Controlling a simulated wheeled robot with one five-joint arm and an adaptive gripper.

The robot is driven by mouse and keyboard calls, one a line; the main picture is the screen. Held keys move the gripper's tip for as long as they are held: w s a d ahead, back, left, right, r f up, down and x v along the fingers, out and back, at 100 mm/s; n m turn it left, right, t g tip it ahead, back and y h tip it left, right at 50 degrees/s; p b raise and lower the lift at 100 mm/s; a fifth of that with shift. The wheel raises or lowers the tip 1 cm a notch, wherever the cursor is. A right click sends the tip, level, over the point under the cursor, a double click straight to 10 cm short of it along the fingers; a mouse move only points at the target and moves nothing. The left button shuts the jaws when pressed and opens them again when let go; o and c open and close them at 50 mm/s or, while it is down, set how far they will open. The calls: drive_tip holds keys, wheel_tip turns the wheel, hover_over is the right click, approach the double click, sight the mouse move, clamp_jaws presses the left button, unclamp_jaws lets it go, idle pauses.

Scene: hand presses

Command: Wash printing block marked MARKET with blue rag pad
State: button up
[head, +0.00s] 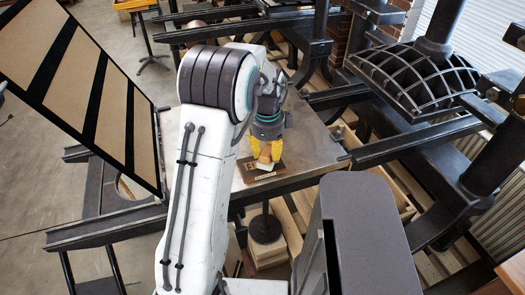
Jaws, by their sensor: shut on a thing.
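A brown wooden printing block (251,178) lies on the grey metal press bed in the head view. It has a dark mark at its left and a small pale label strip on its near side, too small to read. My gripper (264,161), with yellow fingers, points down over the block. It is shut on a small pale pad-like thing (265,166) that seems to be at the block's top. I cannot tell whether it touches. It looks cream, and I see no clearly blue rag pad. The fingers hide part of the block.
The press bed (310,150) has bare room to the right of the block. A black ribbed press head (420,75) and iron rails stand at the right. A tan panel with black bars (75,75) rises at the left. Wooden slats lie below the bed.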

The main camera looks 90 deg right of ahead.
drive_tip(key=shift+s+d+p, duration=0.2)
drive_tip(key=shift+s+d, duration=0.1)
drive_tip(key=shift+s, duration=0.4)
drive_tip(key=shift+s+d+p, duration=0.25)
drive_tip(key=shift+s, duration=0.5)
drive_tip(key=shift+s+d+p, duration=0.2)
drive_tip(key=shift+s+d, duration=0.1)
drive_tip(key=shift+s, duration=0.4)
drive_tip(key=shift+w, duration=0.15)
